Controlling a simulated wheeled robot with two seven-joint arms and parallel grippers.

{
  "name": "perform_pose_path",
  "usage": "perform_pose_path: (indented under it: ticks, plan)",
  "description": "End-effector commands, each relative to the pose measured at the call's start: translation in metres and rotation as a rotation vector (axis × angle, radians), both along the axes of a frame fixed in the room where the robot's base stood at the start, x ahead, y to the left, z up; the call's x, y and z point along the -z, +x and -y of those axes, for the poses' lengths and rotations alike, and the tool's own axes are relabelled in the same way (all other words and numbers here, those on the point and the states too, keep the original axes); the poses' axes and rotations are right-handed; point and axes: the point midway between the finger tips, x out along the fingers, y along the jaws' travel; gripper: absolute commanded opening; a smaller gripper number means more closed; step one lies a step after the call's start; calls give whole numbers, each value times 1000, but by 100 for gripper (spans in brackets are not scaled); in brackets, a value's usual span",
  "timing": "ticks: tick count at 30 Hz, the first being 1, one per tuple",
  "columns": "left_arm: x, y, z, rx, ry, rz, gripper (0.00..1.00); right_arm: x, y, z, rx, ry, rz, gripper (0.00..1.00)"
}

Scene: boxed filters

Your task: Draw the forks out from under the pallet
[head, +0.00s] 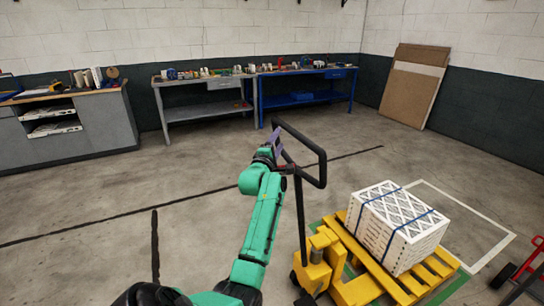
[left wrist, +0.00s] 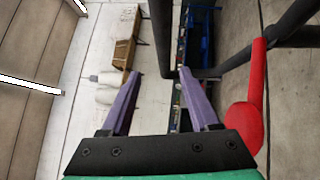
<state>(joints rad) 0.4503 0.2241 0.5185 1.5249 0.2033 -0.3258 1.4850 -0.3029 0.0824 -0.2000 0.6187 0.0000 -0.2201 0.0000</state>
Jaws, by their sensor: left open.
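The yellow pallet jack (head: 318,262) stands in front of the yellow pallet (head: 437,267). Its forks are not clearly told apart from the pallet. The jack's black loop handle (head: 322,165) rises on a tilted shaft. My left gripper (head: 277,142) is at the left side of the loop. In the left wrist view the purple fingers of my left gripper (left wrist: 161,76) are apart, with a black handle bar (left wrist: 161,35) between or just beyond the tips; contact cannot be told. A red lever (left wrist: 255,100) is beside the right finger. My right gripper is not in view.
White boxed filters (head: 397,228), bound with blue straps, are stacked on the pallet. A white floor outline (head: 462,203) lies behind it. A red cart (head: 525,270) is at the right edge. Workbenches (head: 205,112) line the back wall. The floor left of the jack is clear.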

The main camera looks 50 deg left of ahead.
Motion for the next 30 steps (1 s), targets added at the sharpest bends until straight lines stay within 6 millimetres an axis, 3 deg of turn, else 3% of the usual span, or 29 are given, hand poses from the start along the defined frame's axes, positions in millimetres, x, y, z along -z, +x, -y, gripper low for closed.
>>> perform_pose_path:
  ticks: [6,12,24,26,29,30]
  plan:
    - [16,-50,30,2,-2,-4,62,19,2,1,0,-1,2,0]
    - [21,-83,51,4,-3,-8,62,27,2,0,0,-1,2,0]
    - [18,-90,52,-7,15,-17,62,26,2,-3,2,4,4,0]
    - [16,-93,46,-49,81,-58,62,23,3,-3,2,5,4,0]
    - [7,-104,26,-199,351,-226,62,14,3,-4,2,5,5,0]
    - [0,-108,18,-273,513,-328,62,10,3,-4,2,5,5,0]
